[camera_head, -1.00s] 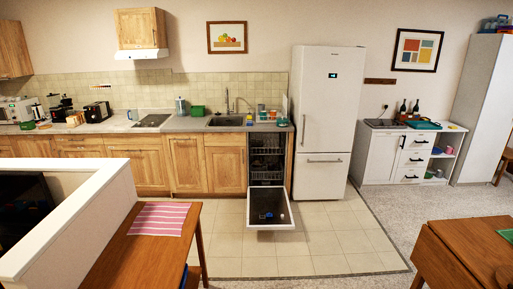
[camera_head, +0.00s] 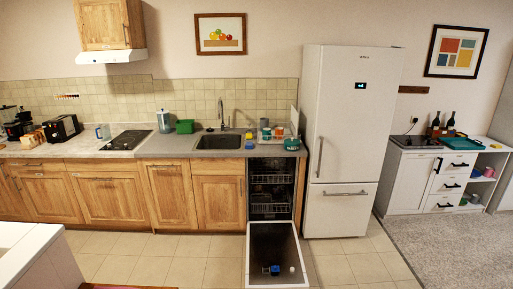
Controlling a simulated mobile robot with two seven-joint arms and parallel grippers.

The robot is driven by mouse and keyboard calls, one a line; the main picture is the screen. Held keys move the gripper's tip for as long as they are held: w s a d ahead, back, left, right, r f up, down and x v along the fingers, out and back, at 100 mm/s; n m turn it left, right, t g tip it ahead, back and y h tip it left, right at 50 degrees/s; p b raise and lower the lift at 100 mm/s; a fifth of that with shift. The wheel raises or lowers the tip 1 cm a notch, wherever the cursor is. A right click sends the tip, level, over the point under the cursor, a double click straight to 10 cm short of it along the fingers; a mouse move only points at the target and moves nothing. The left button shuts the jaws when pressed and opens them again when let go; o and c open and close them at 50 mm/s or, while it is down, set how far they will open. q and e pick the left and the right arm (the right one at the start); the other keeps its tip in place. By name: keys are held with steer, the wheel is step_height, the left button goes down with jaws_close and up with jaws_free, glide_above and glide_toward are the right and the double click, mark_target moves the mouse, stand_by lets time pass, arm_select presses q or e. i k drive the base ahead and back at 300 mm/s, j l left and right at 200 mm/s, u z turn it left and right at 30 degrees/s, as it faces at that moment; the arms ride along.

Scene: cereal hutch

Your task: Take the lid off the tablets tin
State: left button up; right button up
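I cannot make out the tablets tin for certain at this size. A small dark blue object (camera_head: 272,269) and a smaller whitish one (camera_head: 291,269) lie on the open dishwasher door (camera_head: 262,245). Small yellow and blue items, too small to identify, are at the counter's front edge by the sink. Neither of my grippers is in view.
The dishwasher (camera_head: 271,190) stands open, its door lowered over the tiled floor (camera_head: 205,248) between the sink and the white fridge (camera_head: 345,140). A white half wall (camera_head: 35,250) is at the lower left. The tiles on both sides of the door look clear.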

mark_target(292, 140)
steer(key=i, duration=4.3)
steer(key=i+j+z, duration=0.1)
steer(key=i+z, duration=0.15)
steer(key=i, duration=0.3)
steer(key=i+j+z, duration=0.25)
steer(key=i, duration=0.3)
steer(key=i+j+z, duration=0.25)
steer(key=i, duration=0.25)
